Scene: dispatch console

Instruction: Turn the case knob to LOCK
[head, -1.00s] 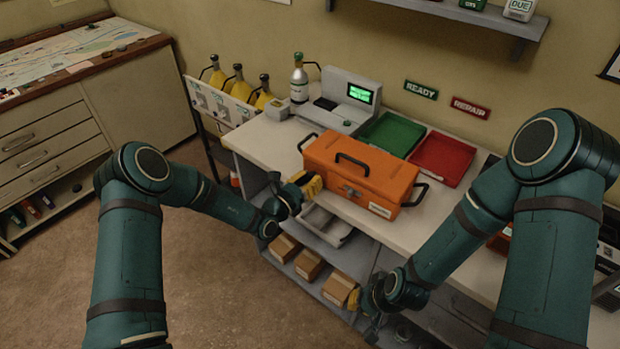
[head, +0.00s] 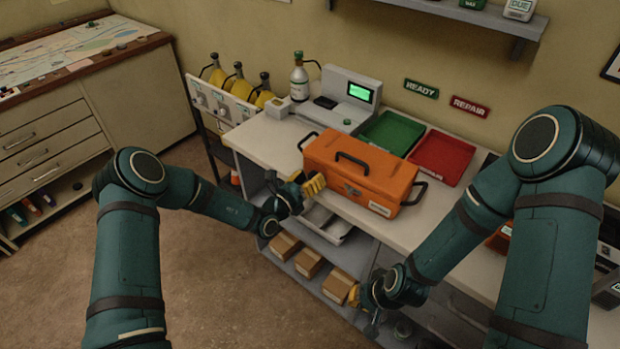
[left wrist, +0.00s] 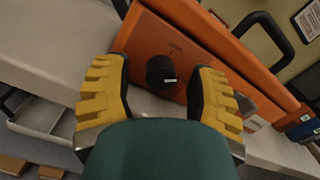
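The orange case (head: 365,176) stands on the bench with its handle up. In the left wrist view, its black round knob (left wrist: 162,75) sits on the orange front face (left wrist: 150,40), with a short white mark toward the right of the knob; faint lettering nearby is too small to read. My left gripper (head: 312,186) is at the left part of the case front. In the left wrist view my left gripper (left wrist: 160,95) is open, one yellow finger on each side of the knob, with gaps visible. The knob is not clearly visible in the head view. My right gripper (head: 354,295) hangs low by the shelf, fingers mostly hidden.
Behind the case are a green tray (head: 393,132) and a red tray (head: 443,158). A machine with a lit green screen (head: 359,92) stands at the back left. Cardboard boxes (head: 309,263) sit on the lower shelf. A grey tray (head: 325,224) lies under the bench top.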

